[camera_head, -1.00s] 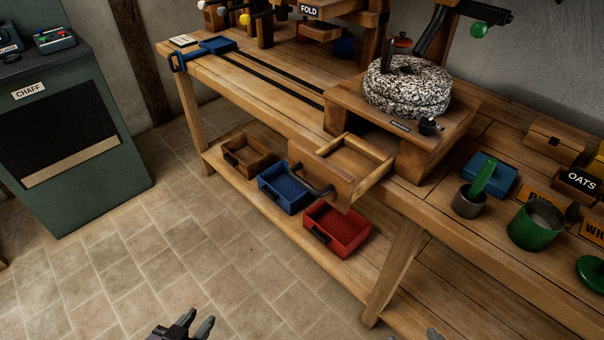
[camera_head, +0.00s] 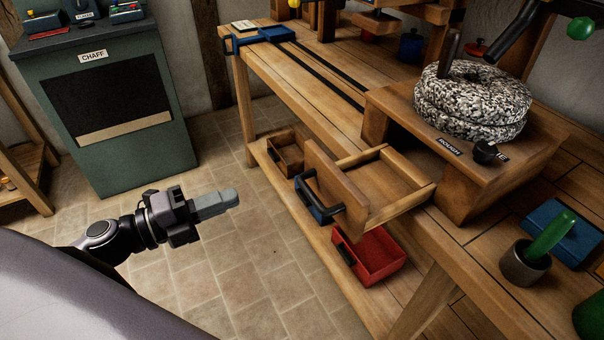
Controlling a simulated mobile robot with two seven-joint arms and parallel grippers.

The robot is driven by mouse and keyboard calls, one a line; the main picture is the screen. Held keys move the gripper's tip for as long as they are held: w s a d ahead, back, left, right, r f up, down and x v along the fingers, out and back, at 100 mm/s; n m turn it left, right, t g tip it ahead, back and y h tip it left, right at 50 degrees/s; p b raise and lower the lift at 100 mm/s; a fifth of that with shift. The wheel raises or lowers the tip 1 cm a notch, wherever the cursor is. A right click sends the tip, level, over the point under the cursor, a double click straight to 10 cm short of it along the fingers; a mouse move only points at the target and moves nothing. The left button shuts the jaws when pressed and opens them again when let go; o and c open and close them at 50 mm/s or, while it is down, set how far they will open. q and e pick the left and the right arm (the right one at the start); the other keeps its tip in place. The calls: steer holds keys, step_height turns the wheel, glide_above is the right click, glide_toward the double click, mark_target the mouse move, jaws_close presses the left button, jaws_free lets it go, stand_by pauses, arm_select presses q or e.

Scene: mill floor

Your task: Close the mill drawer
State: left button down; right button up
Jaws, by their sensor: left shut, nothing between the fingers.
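The mill drawer (camera_head: 383,188) is a wooden drawer pulled out from the block under the speckled millstone (camera_head: 472,101). Its front panel (camera_head: 336,187) faces left and carries a dark bar handle (camera_head: 308,190). The inside of the drawer shows and looks empty. My left gripper (camera_head: 232,197) is shut and empty. It is to the left of the drawer front, clearly apart from the handle, and points right. My right gripper is not in view.
Below the drawer, a lower shelf holds a brown bin (camera_head: 286,151), a blue bin (camera_head: 318,208) and a red bin (camera_head: 374,256). A green chaff cabinet (camera_head: 117,110) stands at the left. A green pestle in a dark mortar (camera_head: 525,266) stands at the right. Open tiled floor lies beneath my gripper.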

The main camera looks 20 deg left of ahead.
mark_target(307, 169)
arm_select(q)
steer(key=shift+p+x, duration=1.25)
steer(key=shift+x, duration=5.5)
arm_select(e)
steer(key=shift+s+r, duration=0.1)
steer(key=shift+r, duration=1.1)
arm_select(q)
steer(key=shift+w+d, duration=0.3)
steer(key=shift+w, duration=0.05)
steer(key=x, duration=1.5)
steer(key=shift+w+d, duration=0.2)
steer(key=shift+w, duration=0.05)
steer(key=shift+w+d, duration=0.2)
steer(key=shift+w, duration=0.1)
steer(key=shift+r, duration=0.15)
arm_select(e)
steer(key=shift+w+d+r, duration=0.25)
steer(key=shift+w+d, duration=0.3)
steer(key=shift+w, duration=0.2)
arm_select(q)
steer(key=shift+r, duration=0.15)
